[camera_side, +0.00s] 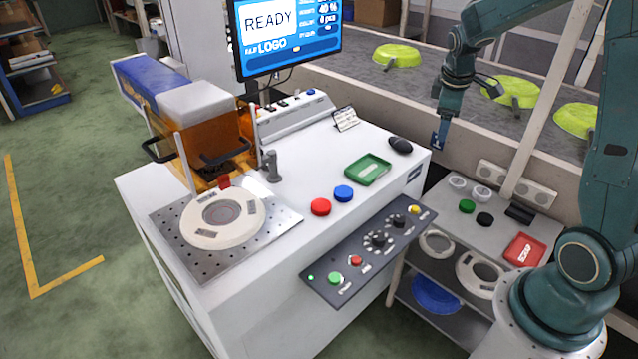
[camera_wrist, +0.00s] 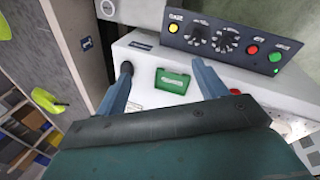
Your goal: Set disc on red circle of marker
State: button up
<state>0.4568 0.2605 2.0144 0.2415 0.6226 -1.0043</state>
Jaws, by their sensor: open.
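The marker stands at the left in the side view, with an orange hood (camera_side: 205,120) and a small red pad (camera_side: 224,181). Below the pad, a pale ring-shaped disc (camera_side: 223,218) lies on a perforated plate (camera_side: 168,240). On the white top are a round red piece (camera_side: 320,207) and a blue one (camera_side: 343,193); I cannot tell whether they are buttons or loose discs. A green disc (camera_side: 467,206) and a black disc (camera_side: 484,219) lie on the side shelf. My gripper (camera_side: 438,138) is open and empty above the cabinet's right edge; its spread fingers show in the wrist view (camera_wrist: 163,67).
A green tray (camera_side: 367,169) and a black rounded object (camera_side: 400,146) sit on the white top. A control panel (camera_side: 368,252) slopes along the front. Green pans (camera_side: 397,55) lie on the conveyor behind.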

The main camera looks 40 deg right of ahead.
jog(key=s+a+r+m+t+y, duration=0.1)
jog(key=s+a+r, duration=0.2)
jog(key=a+r, duration=0.3)
jog(key=s+a+r+m+t, duration=0.1)
jog(key=s+a+r+t, duration=0.2)
jog(key=a, duration=0.5)
jog(key=s+a+r+m+y, duration=0.1)
jog(key=s+a+m+y, duration=0.1)
jog(key=s+a, duration=0.7)
jog(key=s, duration=0.3)
jog(key=shift+a+r, duration=0.25)
jog(key=shift+r, duration=0.15)
jog(key=shift+c, duration=0.9)
jog(key=shift+w, duration=0.1)
jog(key=shift+c, duration=0.2)
jog(key=shift+m, duration=0.3)
